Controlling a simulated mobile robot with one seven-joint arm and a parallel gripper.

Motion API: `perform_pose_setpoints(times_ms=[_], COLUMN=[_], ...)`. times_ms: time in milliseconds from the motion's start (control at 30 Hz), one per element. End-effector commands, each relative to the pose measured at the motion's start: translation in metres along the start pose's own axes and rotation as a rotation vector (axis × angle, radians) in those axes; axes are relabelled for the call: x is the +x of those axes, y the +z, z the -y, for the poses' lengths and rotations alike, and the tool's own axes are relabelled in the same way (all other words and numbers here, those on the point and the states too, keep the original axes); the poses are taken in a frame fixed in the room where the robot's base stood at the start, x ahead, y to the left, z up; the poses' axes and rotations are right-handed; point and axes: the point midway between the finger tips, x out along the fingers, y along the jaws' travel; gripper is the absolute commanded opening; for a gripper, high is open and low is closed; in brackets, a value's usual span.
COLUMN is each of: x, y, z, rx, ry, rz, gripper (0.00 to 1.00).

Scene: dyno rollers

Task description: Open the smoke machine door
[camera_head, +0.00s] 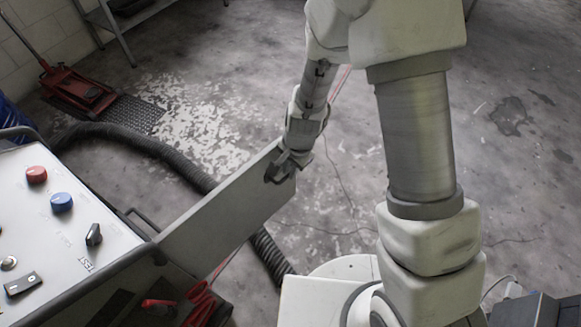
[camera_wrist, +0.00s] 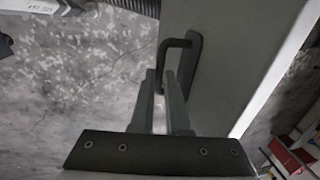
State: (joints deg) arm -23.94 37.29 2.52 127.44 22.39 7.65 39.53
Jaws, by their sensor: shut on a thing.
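The smoke machine (camera_head: 60,215) stands at the left in the head view, with a pale control panel on top. Its grey door (camera_head: 225,215) stands swung out from the machine's side, angled away to the upper right. My gripper (camera_head: 283,168) is at the door's far end. In the wrist view the door (camera_wrist: 225,75) fills the middle and right. A dark handle (camera_wrist: 192,42) sticks out from it. My gripper's fingertips (camera_wrist: 163,82) are shut on the handle's bar, close to its lower end. The handle is mostly hidden by my gripper in the head view.
A black corrugated hose (camera_head: 150,145) runs on the floor behind the door. A red floor jack (camera_head: 80,88) lies at the upper left. Red items (camera_head: 200,300) show by the machine's open side. The floor beyond the door is mostly clear.

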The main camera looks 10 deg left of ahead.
Motion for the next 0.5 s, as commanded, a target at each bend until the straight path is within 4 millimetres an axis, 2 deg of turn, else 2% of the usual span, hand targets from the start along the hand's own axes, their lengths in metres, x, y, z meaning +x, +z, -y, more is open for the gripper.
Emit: perform_pose_setpoints(times_ms=[433,467,500], x=[-0.0002,-0.0002,-0.0002], y=[0.0011,0.0011,0.0011], z=[0.0002,0.0002,0.0002], rx=[-0.001,-0.001,-0.001], ry=[0.000,0.000,0.000], rz=[0.001,0.001,0.001], gripper=[0.00,0.19,0.26])
